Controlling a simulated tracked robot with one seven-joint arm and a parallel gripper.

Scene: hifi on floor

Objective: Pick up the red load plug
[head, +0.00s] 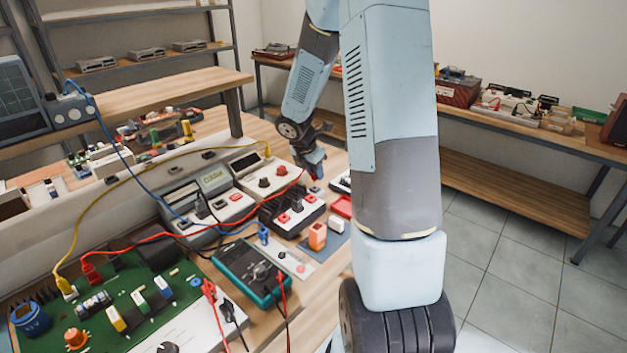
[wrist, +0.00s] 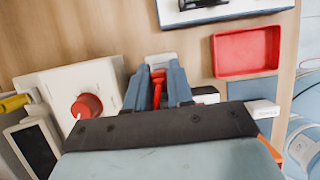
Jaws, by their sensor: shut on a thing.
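The red load plug (wrist: 158,90) shows in the wrist view as a slim red piece between the two blue-grey fingers. My gripper (wrist: 158,80) is shut on it, with a finger on each side. A small pale grey piece shows just beyond the fingertips; I cannot tell whether the plug touches it.
A red tray (wrist: 217,58) lies right of the fingers. A white box with a red knob (wrist: 87,106) stands close on the left. In the head view, a teal multimeter (head: 252,273), a green circuit board (head: 125,300) and several cables crowd the near bench.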

